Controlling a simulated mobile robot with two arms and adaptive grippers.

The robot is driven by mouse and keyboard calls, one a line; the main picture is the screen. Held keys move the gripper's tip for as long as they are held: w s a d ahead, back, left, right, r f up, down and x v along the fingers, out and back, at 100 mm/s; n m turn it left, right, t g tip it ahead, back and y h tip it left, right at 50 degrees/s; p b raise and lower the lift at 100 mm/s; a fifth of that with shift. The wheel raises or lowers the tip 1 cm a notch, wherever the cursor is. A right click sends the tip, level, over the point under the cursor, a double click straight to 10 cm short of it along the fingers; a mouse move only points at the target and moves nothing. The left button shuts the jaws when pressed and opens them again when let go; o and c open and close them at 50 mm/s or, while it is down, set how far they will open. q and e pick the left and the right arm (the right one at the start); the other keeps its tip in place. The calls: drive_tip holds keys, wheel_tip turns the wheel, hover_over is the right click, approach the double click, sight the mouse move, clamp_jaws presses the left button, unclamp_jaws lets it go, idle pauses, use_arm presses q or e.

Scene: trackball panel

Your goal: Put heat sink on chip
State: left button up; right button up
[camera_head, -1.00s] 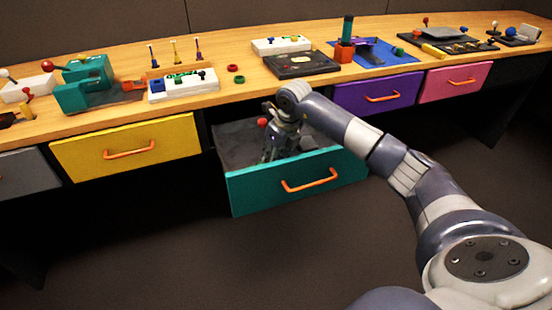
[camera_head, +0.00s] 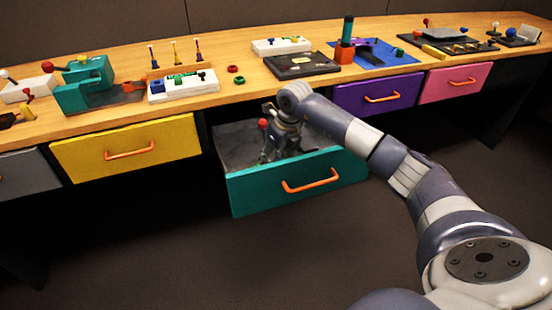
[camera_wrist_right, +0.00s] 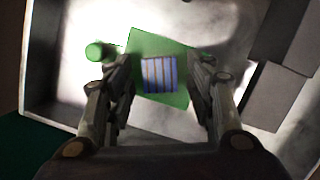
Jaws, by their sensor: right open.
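My right gripper (camera_head: 268,156) reaches down into the open teal drawer (camera_head: 296,183). In the wrist view its two fingers (camera_wrist_right: 160,85) are apart. Between them, farther down, a small block with blue-grey and brown stripes (camera_wrist_right: 159,75) lies on a green square plate (camera_wrist_right: 150,45). The block looks like a finned heat sink, but I cannot be sure. Neither finger visibly grips it. In the head view the gripper and drawer front hide it. I cannot make out the chip for certain. My left gripper is not in view.
A green cylinder (camera_wrist_right: 98,50) stands left of the plate in the drawer. Grey blocks (camera_wrist_right: 277,95) lie to the right. A red ball (camera_head: 262,123) shows beside my gripper. The wooden desk (camera_head: 233,88) above holds several panels. A yellow drawer (camera_head: 125,146) is shut at left.

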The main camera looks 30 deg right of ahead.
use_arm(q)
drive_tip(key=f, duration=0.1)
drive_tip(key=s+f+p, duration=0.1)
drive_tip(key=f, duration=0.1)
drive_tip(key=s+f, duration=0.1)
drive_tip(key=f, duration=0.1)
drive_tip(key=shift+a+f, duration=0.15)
use_arm(e)
drive_tip(key=v, duration=1.2)
drive_tip(key=shift+f, duration=0.1)
